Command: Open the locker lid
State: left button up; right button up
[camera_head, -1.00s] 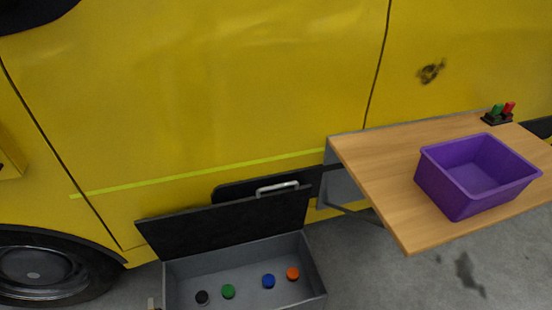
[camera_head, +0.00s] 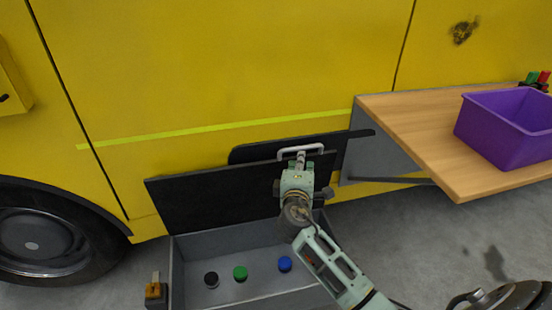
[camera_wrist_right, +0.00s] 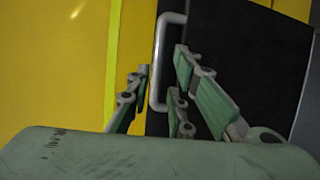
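The grey locker (camera_head: 232,238) stands on the floor by the yellow vehicle. Its black lid (camera_head: 215,198) is raised, roughly upright, with the locker open below it. The pale lid handle (camera_head: 300,149) is at the lid's top edge; it also shows in the wrist view (camera_wrist_right: 161,65). My right gripper (camera_head: 301,160) is at the handle. In the wrist view its fingers (camera_wrist_right: 160,80) are apart, one on each side of the handle, with gaps visible. My left gripper is not in view.
Inside the locker are a black cap (camera_head: 211,279), a green cap (camera_head: 240,272) and a blue cap (camera_head: 285,263). A small orange fitting (camera_head: 155,290) is at its left. A wooden table (camera_head: 410,125) with a purple bin (camera_head: 505,135) stands right.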

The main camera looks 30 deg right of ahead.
aim_at(303, 148)
jog(key=b+x, duration=0.1)
jog(key=x, duration=0.7)
jog(key=shift+s+r, duration=0.1)
jog(key=shift+r, duration=0.05)
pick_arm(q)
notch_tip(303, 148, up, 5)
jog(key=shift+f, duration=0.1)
pick_arm(e)
grip_shut()
